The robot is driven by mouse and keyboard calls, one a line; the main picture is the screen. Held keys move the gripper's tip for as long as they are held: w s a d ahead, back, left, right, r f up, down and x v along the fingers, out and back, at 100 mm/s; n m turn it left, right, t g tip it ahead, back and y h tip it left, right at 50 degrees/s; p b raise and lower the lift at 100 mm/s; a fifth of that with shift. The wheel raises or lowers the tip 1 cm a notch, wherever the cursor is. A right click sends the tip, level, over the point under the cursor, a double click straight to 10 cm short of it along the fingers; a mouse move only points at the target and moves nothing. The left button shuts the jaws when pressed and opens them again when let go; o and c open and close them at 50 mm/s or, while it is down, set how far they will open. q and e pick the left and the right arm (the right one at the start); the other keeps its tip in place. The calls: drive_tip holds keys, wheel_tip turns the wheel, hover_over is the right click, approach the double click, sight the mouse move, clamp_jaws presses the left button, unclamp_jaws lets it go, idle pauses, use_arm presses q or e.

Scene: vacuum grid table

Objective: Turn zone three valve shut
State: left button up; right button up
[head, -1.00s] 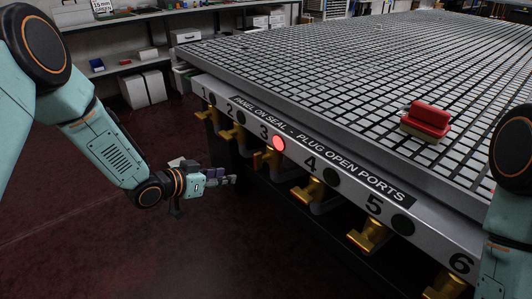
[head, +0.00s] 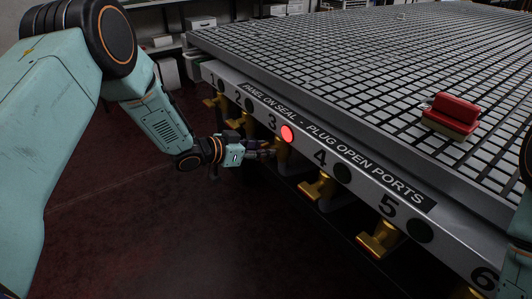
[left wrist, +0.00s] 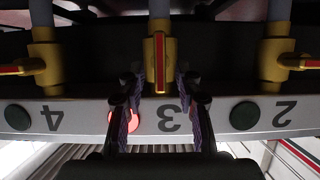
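The zone three valve (left wrist: 160,62) is brass with a red-striped handle, centred in the left wrist view, which shows the panel upside down. Its handle lies in line with its grey pipe, while the handles of valve 4 (left wrist: 45,64) and valve 2 (left wrist: 276,62) lie crosswise. The lamp beside number 3 glows red (head: 288,133). My left gripper (head: 269,149) is at this valve, below the table's edge panel. In the left wrist view its open fingers (left wrist: 160,80) stand either side of the handle; contact cannot be told. My right gripper is out of view.
The grid table (head: 340,70) overhangs the valves. The numbered panel (head: 395,187) carries dark lamps at the other zones. A red-topped block (head: 453,113) lies on the table. Shelves stand at the back, and the floor (head: 130,225) left of the table is clear.

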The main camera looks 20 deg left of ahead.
use_arm(q)
drive_tip(key=shift+w+d+f, duration=0.15)
drive_tip(key=shift+w+d, duration=0.2)
drive_tip(key=shift+w, duration=0.05)
drive_tip(key=shift+w, duration=0.1)
clamp_jaws()
